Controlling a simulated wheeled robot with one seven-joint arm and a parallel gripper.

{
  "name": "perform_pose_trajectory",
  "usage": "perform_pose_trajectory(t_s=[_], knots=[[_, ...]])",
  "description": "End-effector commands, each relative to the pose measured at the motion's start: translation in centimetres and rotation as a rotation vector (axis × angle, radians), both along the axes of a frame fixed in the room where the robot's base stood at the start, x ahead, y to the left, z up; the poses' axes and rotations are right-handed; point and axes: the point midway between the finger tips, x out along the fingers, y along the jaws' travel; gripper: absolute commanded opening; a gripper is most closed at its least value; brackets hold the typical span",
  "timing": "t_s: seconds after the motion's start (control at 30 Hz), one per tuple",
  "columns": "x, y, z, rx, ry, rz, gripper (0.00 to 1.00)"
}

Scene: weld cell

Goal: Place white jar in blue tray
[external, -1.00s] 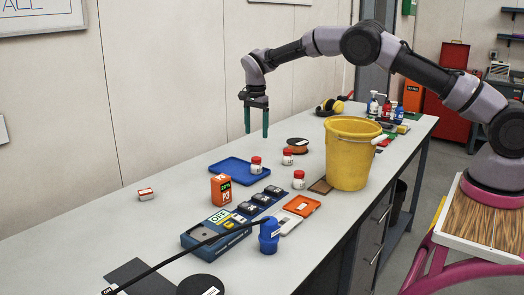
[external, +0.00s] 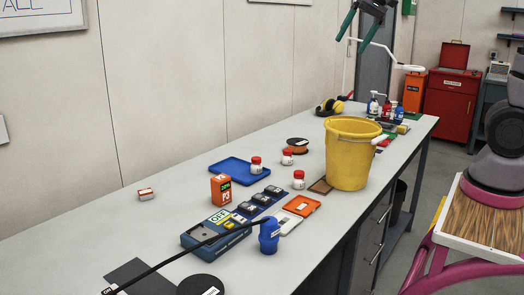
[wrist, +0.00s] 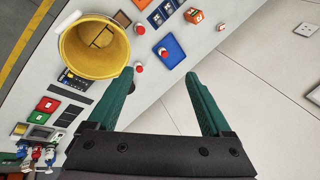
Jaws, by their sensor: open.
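The blue tray (external: 228,170) lies on the bench. A white jar with a red lid (external: 256,168) stands upright in it near its right corner; the wrist view shows this jar (wrist: 163,53) on the tray (wrist: 174,42) too. Two similar white jars stand on the bench right of the tray, one farther back (external: 287,158) and one nearer (external: 298,181). My gripper (external: 351,46) is high above the bench, behind the bucket in the picture and far from the jars. In the wrist view my gripper (wrist: 162,84) has its green fingers spread, with nothing between them.
A yellow bucket (external: 350,155) stands right of the jars. A brown spool (external: 298,144), an orange box (external: 221,190), a blue bottle (external: 269,238) and an orange tray (external: 302,206) are nearby. A small red-and-white box (external: 146,194) lies at left. The bench's rear left is mostly clear.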

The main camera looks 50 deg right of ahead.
Motion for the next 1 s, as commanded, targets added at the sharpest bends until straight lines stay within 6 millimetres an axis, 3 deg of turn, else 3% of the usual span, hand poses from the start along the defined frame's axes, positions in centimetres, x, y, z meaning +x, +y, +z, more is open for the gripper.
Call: perform_pose_trajectory(t_s=[0.03,0.2,0.4,0.6,0.93,1.0], knots=[[-2.8,0.1,0.4,-0.015,-0.037,0.038,0.84],[-10.9,0.5,-0.5,-0.095,-0.148,0.18,0.84],[-17.3,0.8,-3.0,-0.185,-0.241,0.3,0.84],[-19.5,0.9,-4.3,-0.226,-0.274,0.344,0.84],[-19.5,0.9,-4.4,-0.227,-0.274,0.345,0.84],[-19.4,0.9,-4.3,-0.226,-0.273,0.345,1.0]])
